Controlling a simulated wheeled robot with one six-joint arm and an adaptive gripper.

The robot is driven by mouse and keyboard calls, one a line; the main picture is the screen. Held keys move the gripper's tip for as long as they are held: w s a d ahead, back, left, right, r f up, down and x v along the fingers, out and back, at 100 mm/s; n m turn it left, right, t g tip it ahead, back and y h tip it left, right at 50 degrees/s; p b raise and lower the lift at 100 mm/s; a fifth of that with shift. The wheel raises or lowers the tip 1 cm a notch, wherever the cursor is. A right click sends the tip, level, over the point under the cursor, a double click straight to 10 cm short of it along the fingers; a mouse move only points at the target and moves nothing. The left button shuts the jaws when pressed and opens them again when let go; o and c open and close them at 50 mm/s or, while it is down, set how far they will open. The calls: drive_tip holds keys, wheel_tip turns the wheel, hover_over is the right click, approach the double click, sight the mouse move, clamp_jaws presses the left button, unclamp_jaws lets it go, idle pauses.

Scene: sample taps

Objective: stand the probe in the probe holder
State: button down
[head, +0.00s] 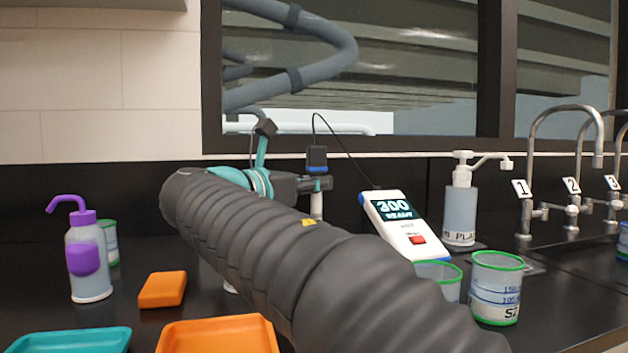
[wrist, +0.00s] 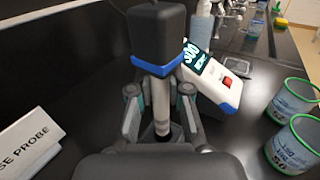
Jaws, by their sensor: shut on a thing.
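The probe has a dark head with a blue band and a pale shaft. It stands near upright in my gripper (head: 318,184), and its head (head: 317,157) and thin cable show in the head view. In the wrist view my gripper (wrist: 160,112) is shut on the pale shaft of the probe (wrist: 157,35), with a finger on each side. A dark shape around the shaft's lower end (wrist: 158,132) may be the probe holder; I cannot tell whether the tip is inside it. My arm hides that spot in the head view.
The meter (head: 395,222) reads "300 READY" and stands right of the probe. Green-rimmed beakers (head: 497,288) and a soap dispenser (head: 460,205) are to the right. A purple-topped wash bottle (head: 88,260), an orange block (head: 162,289) and trays are left. A sign (wrist: 25,145) stands left in the wrist view.

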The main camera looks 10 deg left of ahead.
drive_tip(key=shift+f, duration=0.15)
drive_tip(key=shift+f, duration=0.55)
drive_tip(key=shift+f, duration=0.1)
idle(0.4)
drive_tip(key=shift+f+b, duration=1.5)
drive_tip(key=shift+f, duration=1.5)
drive_tip(key=c, duration=1)
unclamp_jaws()
drive_tip(key=shift+c, duration=0.2)
drive_tip(key=o, duration=0.7)
drive_tip(key=shift+w, duration=0.1)
drive_tip(key=shift+c, duration=0.2)
